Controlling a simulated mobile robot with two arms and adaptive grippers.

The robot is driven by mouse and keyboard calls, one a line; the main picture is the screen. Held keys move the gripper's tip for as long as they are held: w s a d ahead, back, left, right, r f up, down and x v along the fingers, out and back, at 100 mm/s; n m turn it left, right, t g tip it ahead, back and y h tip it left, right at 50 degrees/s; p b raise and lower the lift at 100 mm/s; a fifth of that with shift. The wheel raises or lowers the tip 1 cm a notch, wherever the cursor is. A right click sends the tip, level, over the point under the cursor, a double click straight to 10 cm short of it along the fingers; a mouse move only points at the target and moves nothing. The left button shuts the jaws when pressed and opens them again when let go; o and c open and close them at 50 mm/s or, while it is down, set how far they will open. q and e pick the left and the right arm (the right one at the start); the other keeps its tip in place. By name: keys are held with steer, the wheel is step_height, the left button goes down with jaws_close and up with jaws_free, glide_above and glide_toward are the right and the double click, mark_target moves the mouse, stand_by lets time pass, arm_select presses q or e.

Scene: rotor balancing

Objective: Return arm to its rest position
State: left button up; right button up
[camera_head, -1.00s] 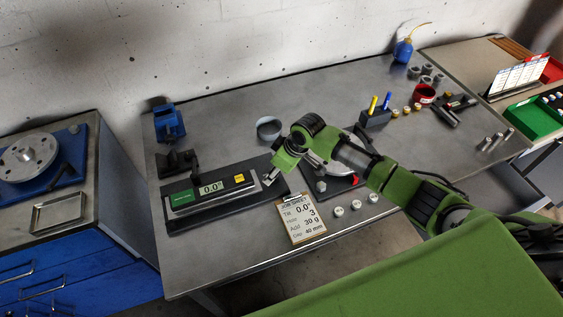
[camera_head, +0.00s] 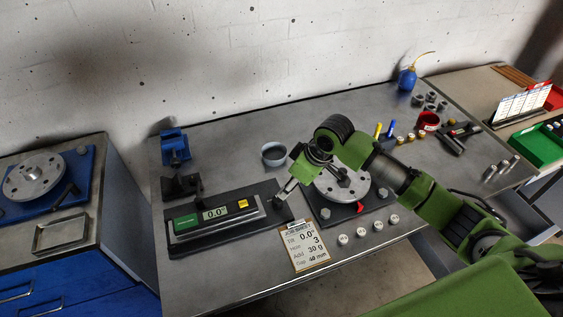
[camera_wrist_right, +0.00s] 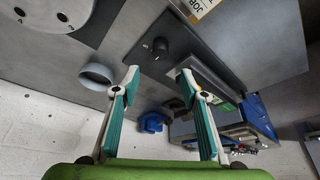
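My right arm comes in from the right in the head view, above the bench. Its gripper (camera_head: 283,191) is over the right end of the level's dark base plate. In the right wrist view the gripper (camera_wrist_right: 158,82) is open, with nothing between its fingers. A black knob (camera_wrist_right: 160,50) on the plate shows beyond the fingertips. The digital level (camera_head: 215,216) reads 0.0°. The rotor disc (camera_head: 343,186) lies on its base, partly behind my arm. My left gripper is not in view.
A job sheet clipboard (camera_head: 306,247) and several small weights (camera_head: 361,232) lie at the bench's front edge. A grey cup (camera_head: 274,154) stands behind the gripper. A blue vise-like tool (camera_head: 175,148) is at the left. The bench's back middle is clear.

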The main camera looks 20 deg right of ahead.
steer(key=s+a+f+m, duration=0.1)
steer(key=s+a+f, duration=0.2)
steer(key=s, duration=0.6)
steer(key=s+a+f+m, duration=0.1)
steer(key=s+a+f, duration=0.15)
steer(key=s, duration=0.65)
steer(key=s+d+r+m+h, duration=0.15)
steer(key=s+d+m, duration=0.35)
steer(key=s, duration=0.5)
step_height(320, 180, down, 31)
steer(key=s+n+g+h+b, duration=0.1)
steer(key=s+b, duration=0.1)
steer(key=b, duration=0.2)
steer(key=s+d+f+b, duration=0.2)
steer(key=s+f, duration=0.6)
steer(key=f, duration=0.2)
steer(key=s+d+f+g+b, duration=0.1)
steer(key=s+d+f+b, duration=0.1)
steer(key=s+f, duration=0.7)
steer(key=shift+f+n, duration=0.3)
steer(key=shift+f, duration=0.25)
